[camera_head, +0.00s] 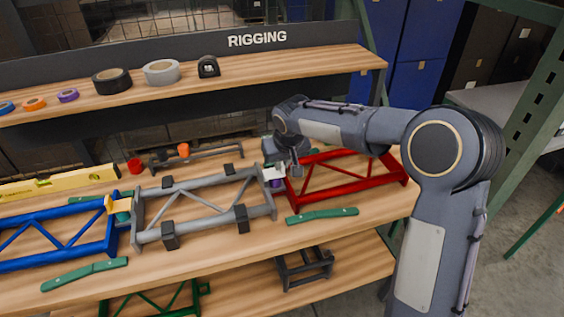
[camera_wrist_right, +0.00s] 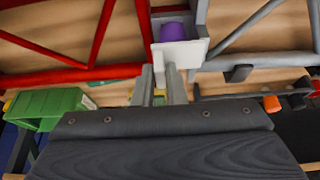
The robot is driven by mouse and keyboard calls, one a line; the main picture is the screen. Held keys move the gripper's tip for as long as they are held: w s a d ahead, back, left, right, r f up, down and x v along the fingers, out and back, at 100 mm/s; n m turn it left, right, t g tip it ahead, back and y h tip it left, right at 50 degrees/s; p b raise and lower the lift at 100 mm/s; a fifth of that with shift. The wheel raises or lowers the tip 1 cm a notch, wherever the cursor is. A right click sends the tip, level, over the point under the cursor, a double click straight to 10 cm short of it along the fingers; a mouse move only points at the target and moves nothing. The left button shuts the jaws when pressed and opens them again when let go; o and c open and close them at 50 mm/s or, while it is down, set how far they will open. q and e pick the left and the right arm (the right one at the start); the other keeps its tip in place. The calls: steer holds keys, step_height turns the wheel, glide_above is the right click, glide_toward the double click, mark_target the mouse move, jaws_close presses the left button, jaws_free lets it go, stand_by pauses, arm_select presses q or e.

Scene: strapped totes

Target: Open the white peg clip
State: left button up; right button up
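The white peg clip (camera_head: 271,173) sits at the joint between the grey frame (camera_head: 205,222) and the red frame (camera_head: 345,185). A purple peg (camera_head: 277,184) shows beside it. In the right wrist view the white clip (camera_wrist_right: 182,52) has the purple peg (camera_wrist_right: 174,31) behind it. My right gripper (camera_head: 297,170) is right by the clip, pointing down. In the wrist view its fingertips (camera_wrist_right: 160,72) stand slightly apart at the clip's lower left edge. Whether they touch it is unclear. My left gripper is not in view.
A yellow clip (camera_head: 119,204) joins the blue frame (camera_head: 55,240) and the grey frame. Green bars (camera_head: 322,215) lie along the bench front. A yellow level (camera_head: 60,184) lies at the left. Tape rolls (camera_head: 161,72) stand on the upper shelf.

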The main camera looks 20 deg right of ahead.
jaws_close()
steer(key=shift+r, duration=0.1)
